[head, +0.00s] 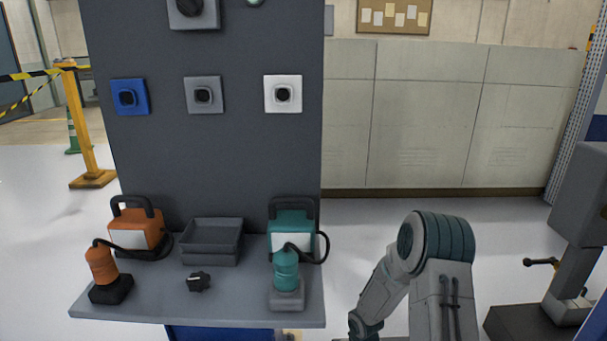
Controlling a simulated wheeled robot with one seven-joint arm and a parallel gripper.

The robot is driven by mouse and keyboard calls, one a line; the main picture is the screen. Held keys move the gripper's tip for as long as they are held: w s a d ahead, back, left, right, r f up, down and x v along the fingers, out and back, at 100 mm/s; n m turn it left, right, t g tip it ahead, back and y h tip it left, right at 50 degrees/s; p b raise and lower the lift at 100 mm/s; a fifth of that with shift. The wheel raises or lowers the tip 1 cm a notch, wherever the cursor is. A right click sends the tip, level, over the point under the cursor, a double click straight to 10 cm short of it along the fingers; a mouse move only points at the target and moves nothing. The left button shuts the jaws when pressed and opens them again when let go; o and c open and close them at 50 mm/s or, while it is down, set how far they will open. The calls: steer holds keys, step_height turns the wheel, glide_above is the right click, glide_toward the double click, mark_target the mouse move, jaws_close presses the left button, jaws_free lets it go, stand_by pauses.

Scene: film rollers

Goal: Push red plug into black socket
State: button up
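No plainly red plug shows; the nearest in colour is an orange plug (101,267), upright on a black block (111,290) at the shelf's left. Its black cable runs to an orange box (138,231) with a handle. No socket plate is wholly black: the wall panel has a blue socket (142,98), a grey socket (217,96) and a white socket (296,94), each with a dark centre. Another dark grey one (207,15) is cut off at the top. My arm is at the lower right; my gripper is not in view.
A teal plug (286,270) stands on a grey block (287,300), cabled to a teal box (291,239). A grey tray (211,257) and a small black knob (198,282) lie between the plugs on the shelf (150,309). Dark equipment (535,322) stands right of my arm.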

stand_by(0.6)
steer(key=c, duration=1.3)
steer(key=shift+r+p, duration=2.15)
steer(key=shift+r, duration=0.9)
